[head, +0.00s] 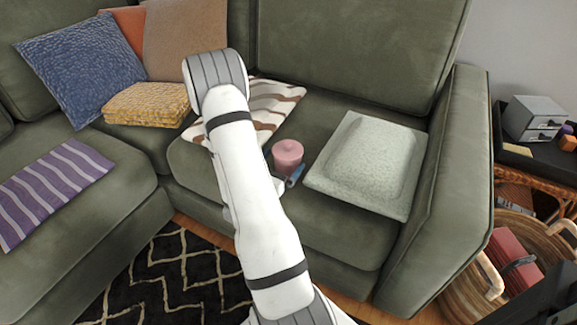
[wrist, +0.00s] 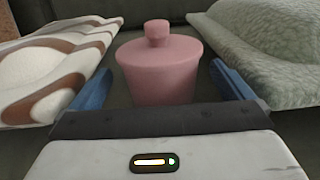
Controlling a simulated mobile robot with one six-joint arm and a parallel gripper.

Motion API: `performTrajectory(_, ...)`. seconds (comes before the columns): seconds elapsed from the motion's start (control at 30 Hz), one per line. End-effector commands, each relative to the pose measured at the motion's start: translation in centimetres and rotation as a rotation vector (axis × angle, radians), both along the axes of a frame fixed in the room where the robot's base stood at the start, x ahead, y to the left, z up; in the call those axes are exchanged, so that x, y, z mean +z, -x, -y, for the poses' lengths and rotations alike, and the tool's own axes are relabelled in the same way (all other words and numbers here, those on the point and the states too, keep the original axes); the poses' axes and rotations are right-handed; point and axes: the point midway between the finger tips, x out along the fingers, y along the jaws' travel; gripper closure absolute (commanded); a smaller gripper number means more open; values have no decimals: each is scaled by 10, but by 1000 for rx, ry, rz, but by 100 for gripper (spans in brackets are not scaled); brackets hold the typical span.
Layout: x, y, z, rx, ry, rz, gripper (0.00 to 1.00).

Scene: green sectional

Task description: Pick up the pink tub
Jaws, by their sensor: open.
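The pink tub (head: 287,152) has a lid with a round knob. It stands upright on the seat of the green sofa, between a striped cushion and a pale cushion. In the wrist view the tub (wrist: 158,72) is straight ahead, centred between the two blue fingers. My gripper (wrist: 160,88) is open, with one finger on each side of the tub and a visible gap on both sides. In the head view my arm hides most of the gripper; a blue finger (head: 295,175) shows just in front of the tub.
A brown-and-white striped cushion (head: 270,105) lies left of the tub, and a pale green cushion (head: 370,160) lies close on its right. The sofa backrest (head: 350,50) rises behind. A wicker basket (head: 463,297) stands on the floor beyond the right armrest (head: 445,170).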

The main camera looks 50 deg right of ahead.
Motion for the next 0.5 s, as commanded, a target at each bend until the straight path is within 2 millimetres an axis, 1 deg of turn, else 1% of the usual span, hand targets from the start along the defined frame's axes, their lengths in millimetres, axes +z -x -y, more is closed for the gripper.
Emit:
performTrajectory(0.03,-2,-1,8,-3,0,3,0)
performTrajectory(0.13,-1,-3,15,-1,-1,1,0)
performTrajectory(0.37,0,-4,17,0,-1,-1,0)
performTrajectory(0.4,0,-4,17,0,-1,-1,1)
performTrajectory(0.5,0,-4,17,-1,-1,-1,9)
